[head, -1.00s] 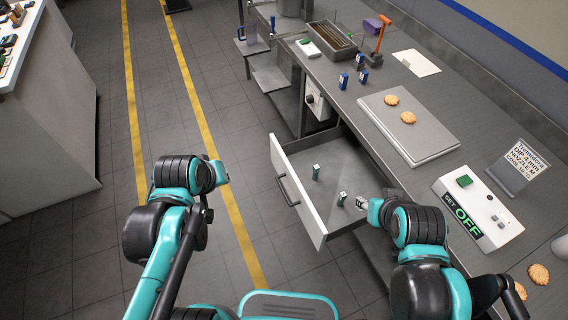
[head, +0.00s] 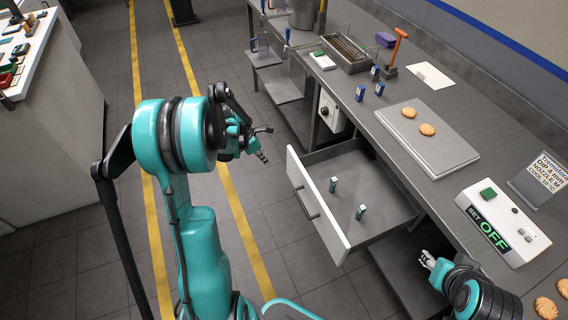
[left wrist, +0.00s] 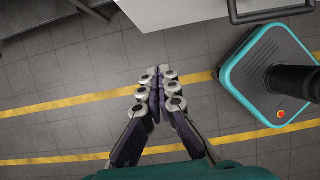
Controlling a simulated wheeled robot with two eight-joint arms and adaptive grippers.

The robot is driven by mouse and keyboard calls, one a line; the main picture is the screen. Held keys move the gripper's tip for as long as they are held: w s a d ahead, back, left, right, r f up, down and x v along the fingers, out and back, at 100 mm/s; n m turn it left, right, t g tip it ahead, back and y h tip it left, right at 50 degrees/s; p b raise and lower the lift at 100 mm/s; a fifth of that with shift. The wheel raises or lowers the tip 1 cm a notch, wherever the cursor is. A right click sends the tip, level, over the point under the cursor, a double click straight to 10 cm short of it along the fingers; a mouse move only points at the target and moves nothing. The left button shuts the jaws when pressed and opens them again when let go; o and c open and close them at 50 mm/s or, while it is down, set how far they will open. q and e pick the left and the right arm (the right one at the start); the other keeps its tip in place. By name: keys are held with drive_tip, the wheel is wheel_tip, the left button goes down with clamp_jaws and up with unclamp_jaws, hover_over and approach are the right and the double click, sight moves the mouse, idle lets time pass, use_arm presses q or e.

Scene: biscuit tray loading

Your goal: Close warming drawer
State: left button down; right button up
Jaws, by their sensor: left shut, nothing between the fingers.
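The warming drawer (head: 318,206) stands pulled out from under the counter, with its white front and dark handle (head: 303,201) facing the aisle. Two small green-and-white items (head: 333,184) stand inside on its grey floor. My left gripper (head: 264,145) is in the air over the aisle, left of the drawer front and apart from it. In the left wrist view its fingers (left wrist: 160,76) meet with nothing between them, and the white drawer front (left wrist: 185,12) shows at the top. My right gripper (head: 428,260) is low beside the drawer's right side; its fingers are too small to judge.
A white cabinet (head: 55,120) stands at the left.

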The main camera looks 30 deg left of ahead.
sight(290, 170)
use_arm(q)
drive_tip(key=w+d+f+b, duration=0.4)
drive_tip(key=w+f, duration=0.2)
drive_tip(key=f, duration=0.2)
drive_tip(key=shift+d+f+b, duration=0.3)
drive_tip(key=shift+f+b, duration=0.05)
drive_tip(key=shift+w+d, duration=0.35)
drive_tip(key=w+d, duration=0.5)
drive_tip(key=w, duration=0.2)
drive_tip(key=w+d, duration=0.6)
drive_tip(key=w, duration=0.2)
drive_tip(key=w+d+p, duration=0.1)
drive_tip(key=w+d, duration=0.5)
drive_tip(key=w, duration=0.1)
drive_tip(key=shift+w+d, duration=0.1)
drive_tip(key=shift+w, duration=0.05)
